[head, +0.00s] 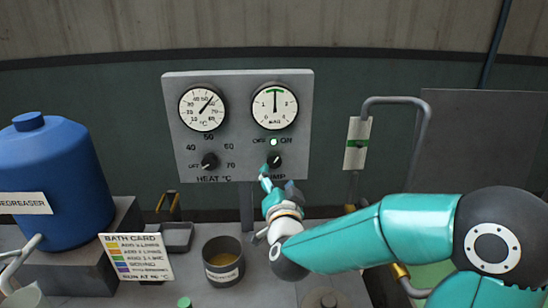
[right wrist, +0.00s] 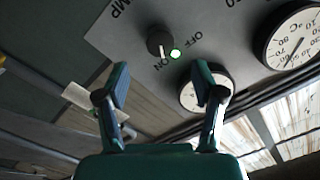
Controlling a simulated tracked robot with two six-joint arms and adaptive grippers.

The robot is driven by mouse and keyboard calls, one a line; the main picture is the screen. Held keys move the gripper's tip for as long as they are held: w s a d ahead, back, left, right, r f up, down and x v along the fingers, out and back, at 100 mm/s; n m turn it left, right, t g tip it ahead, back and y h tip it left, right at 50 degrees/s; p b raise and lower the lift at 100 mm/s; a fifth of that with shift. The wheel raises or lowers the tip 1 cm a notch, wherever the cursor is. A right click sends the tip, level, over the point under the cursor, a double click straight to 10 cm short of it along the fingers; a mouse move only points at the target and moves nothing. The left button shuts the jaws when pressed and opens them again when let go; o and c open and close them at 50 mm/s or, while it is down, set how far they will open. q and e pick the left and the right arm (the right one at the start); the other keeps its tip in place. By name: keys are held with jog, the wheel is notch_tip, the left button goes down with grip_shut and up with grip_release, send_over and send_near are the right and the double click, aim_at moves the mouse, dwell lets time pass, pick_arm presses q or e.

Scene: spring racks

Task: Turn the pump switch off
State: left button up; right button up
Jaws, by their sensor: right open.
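The pump switch (head: 275,160) is a black round knob at the lower right of the grey panel (head: 238,110). It also shows in the right wrist view (right wrist: 158,43), where its white mark points toward ON. A green lamp (head: 273,142) glows between the OFF and ON labels. My right gripper (head: 275,184) is just below and in front of the knob. In the right wrist view, its two teal fingers (right wrist: 160,82) are spread apart, with nothing between them and the knob ahead. My left gripper does not show.
The heat knob (head: 209,161) sits left of the pump switch, under a temperature gauge (head: 202,109). A pressure gauge (head: 275,107) is above the switch. A blue degreaser jug (head: 50,165), a bath card (head: 137,257) and a grey tin (head: 223,262) stand at the left and front.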

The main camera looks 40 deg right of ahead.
aim_at(275, 163)
jog(key=p+x, duration=0.2)
jog(key=x, duration=0.6)
jog(key=shift+w+d, duration=0.3)
jog(key=c, duration=1.1)
jog(key=shift+c, duration=0.2)
